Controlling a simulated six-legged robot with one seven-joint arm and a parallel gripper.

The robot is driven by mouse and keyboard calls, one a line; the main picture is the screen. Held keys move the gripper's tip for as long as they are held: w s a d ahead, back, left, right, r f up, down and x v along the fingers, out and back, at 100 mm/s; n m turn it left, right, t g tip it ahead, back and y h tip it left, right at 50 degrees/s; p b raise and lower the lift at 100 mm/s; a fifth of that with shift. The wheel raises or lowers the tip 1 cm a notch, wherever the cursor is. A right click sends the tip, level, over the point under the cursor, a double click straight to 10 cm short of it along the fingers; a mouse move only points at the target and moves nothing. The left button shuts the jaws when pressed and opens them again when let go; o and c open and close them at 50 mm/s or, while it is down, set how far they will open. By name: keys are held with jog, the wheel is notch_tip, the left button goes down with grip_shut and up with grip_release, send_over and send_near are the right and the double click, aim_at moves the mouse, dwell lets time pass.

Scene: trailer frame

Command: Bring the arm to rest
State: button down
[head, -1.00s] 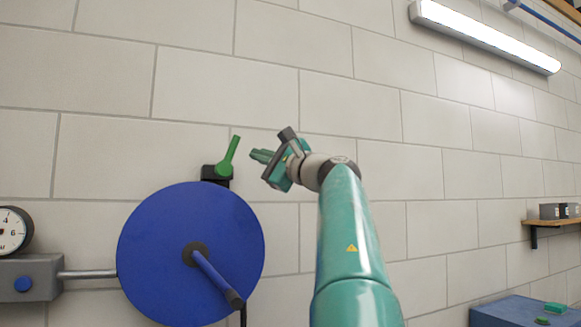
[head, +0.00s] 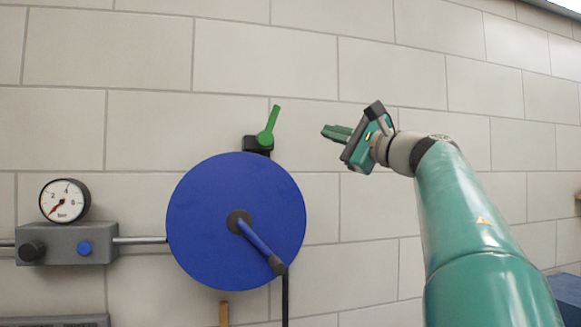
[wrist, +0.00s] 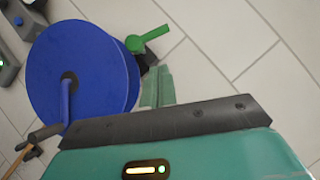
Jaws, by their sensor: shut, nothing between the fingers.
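My arm reaches up from the lower right of the head view in teal. My gripper (head: 326,132) is at its end, pointing left, shut and empty. It stands apart from the green lever (head: 269,126), a little to its right. In the wrist view the shut fingers (wrist: 158,86) show beyond the dark edge of the gripper body, with the green lever (wrist: 150,37) and the blue disc (wrist: 75,75) ahead and to the left.
A large blue disc with a crank handle (head: 262,248) is below the lever. A pressure gauge (head: 65,200) sits on a grey block (head: 68,244) at the left, with a pipe (head: 140,240) to the disc. The block wall (head: 330,60) is bare above and around the gripper.

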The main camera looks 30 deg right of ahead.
jog(key=s+a+f+n+g+h, duration=0.1)
jog(key=a+f+n+g+h, duration=0.15)
jog(key=f+n+h, duration=0.75)
jog(key=a+f+n+g+h, duration=0.25)
jog(key=f+n, duration=1.05)
jog(key=n, duration=0.9)
jog(key=s+a+f+m+g+y, duration=0.2)
jog(key=s+a+f+m+g, duration=0.1)
jog(key=f, duration=0.7)
jog(key=s+a+f+m+g+y, duration=0.2)
jog(key=s+a+f+m+g, duration=0.1)
jog(key=s+a+f, duration=0.5)
jog(key=s+a+f+m+g+y, duration=0.3)
jog(key=a+f, duration=0.6)
jog(key=f, duration=0.4)
jog(key=s+m+g, duration=0.1)
jog(key=s+m, duration=0.1)
jog(key=s, duration=0.1)
jog(key=shift+f+m, duration=0.3)
jog(key=shift+s, duration=0.25)
